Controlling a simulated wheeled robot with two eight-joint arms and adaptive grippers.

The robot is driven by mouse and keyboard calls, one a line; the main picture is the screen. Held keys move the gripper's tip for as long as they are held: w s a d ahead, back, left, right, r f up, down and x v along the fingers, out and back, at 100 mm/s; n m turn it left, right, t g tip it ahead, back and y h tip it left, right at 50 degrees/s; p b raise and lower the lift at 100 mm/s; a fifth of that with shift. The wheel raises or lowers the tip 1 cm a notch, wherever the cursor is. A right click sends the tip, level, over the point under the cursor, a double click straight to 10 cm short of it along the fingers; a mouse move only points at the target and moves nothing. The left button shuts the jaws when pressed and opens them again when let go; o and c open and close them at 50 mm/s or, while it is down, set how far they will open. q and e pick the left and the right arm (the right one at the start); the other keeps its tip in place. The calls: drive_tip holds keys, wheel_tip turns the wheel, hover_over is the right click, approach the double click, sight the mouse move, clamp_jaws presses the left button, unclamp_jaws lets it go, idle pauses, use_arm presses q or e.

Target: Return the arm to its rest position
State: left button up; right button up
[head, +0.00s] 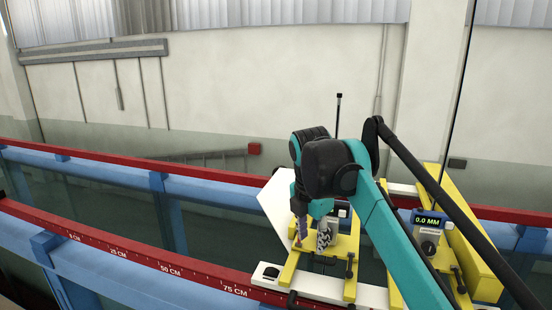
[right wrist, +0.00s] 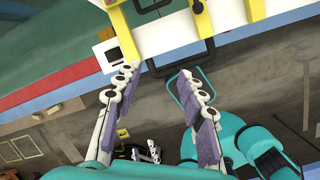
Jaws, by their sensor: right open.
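My right arm, teal and black, reaches in from the lower right of the head view and bends down over the yellow carriage frame (head: 350,268). My right gripper (head: 312,238) hangs at that frame, its fingers partly hidden by my arm. In the right wrist view the two purple-padded fingers of the right gripper (right wrist: 160,75) stand apart with nothing between them. A black handle (right wrist: 182,68) on the yellow and white frame lies just beyond the fingertips; contact cannot be told. My left gripper is not in view.
The flume's red rail (head: 120,250) with centimetre marks runs along the front, above a blue frame (head: 110,281). A second red rail (head: 110,159) runs behind. A gauge (head: 427,221) reading 0.0 MM stands right of my arm. The grey floor (right wrist: 245,85) is partly clear.

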drive_tip(key=s+d+f+m+t+y+b, duration=0.15)
drive_tip(key=s+d+f+m, duration=0.35)
drive_tip(key=s+f+m, duration=0.7)
drive_tip(key=s+d+f+m+t+h, duration=0.1)
drive_tip(key=s+d+f+m+t, duration=0.3)
drive_tip(key=s+f+m, duration=0.8)
use_arm(q)
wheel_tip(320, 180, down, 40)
drive_tip(key=b, duration=3.8)
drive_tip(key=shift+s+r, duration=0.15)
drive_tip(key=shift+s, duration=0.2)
use_arm(e)
wheel_tip(320, 180, down, 40)
drive_tip(key=w+m, duration=0.1)
drive_tip(key=w, duration=0.1)
drive_tip(key=shift+d+r+m+g, duration=0.15)
drive_tip(key=shift+d+m+g, duration=0.1)
drive_tip(key=shift+m+g, duration=0.2)
drive_tip(key=shift+y, duration=0.25)
